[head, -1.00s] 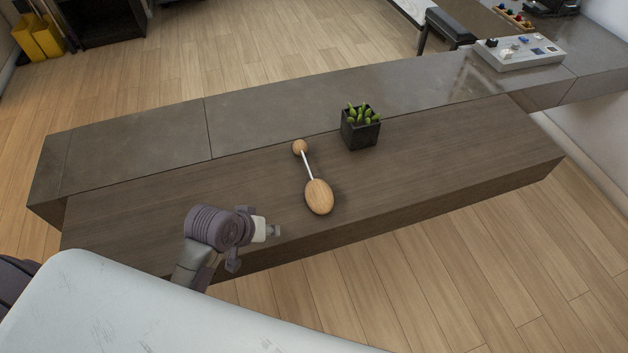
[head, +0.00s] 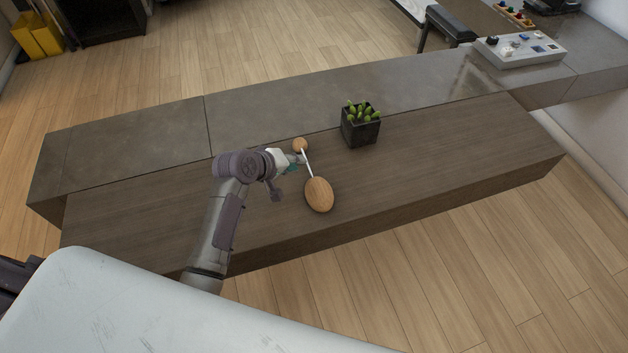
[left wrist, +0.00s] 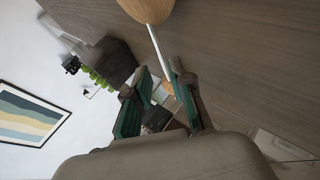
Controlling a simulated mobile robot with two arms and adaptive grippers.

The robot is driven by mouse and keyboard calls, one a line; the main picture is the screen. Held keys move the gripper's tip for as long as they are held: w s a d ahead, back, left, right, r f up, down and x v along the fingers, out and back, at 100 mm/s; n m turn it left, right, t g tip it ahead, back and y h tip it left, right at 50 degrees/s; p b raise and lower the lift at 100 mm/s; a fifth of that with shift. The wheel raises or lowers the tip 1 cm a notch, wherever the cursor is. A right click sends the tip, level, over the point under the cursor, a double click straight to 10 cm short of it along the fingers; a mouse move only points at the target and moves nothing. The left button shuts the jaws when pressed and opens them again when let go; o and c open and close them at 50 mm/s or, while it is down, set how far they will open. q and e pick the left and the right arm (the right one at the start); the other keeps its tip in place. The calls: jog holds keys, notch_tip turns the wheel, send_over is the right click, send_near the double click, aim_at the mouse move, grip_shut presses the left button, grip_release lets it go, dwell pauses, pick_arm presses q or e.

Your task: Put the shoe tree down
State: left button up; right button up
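The shoe tree, with a large wooden oval end (head: 319,195), a thin pale rod and a small wooden knob (head: 300,145), lies on the brown wooden counter (head: 430,165). My left gripper (head: 293,163) is low over the counter, just left of the rod near the knob. In the left wrist view, its green-padded fingers (left wrist: 155,85) are apart, and the rod (left wrist: 158,48) runs down toward the gap between them. The oval end (left wrist: 148,8) is cut off at the top edge. I cannot tell whether any finger touches the shoe tree. My right gripper is not in view.
A black square pot with a green cactus (head: 361,124) stands behind and right of the shoe tree. A grey stone ledge (head: 130,140) runs along the back. A grey panel with knobs (head: 520,50) is far right. The counter's right part is clear.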

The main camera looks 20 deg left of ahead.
aim_at(307, 165)
pick_arm(q)
jog(key=x, duration=0.5)
jog(key=shift+s+d+f, duration=0.15)
jog(key=shift+d+f, duration=0.05)
jog(key=shift+f, duration=0.05)
grip_shut()
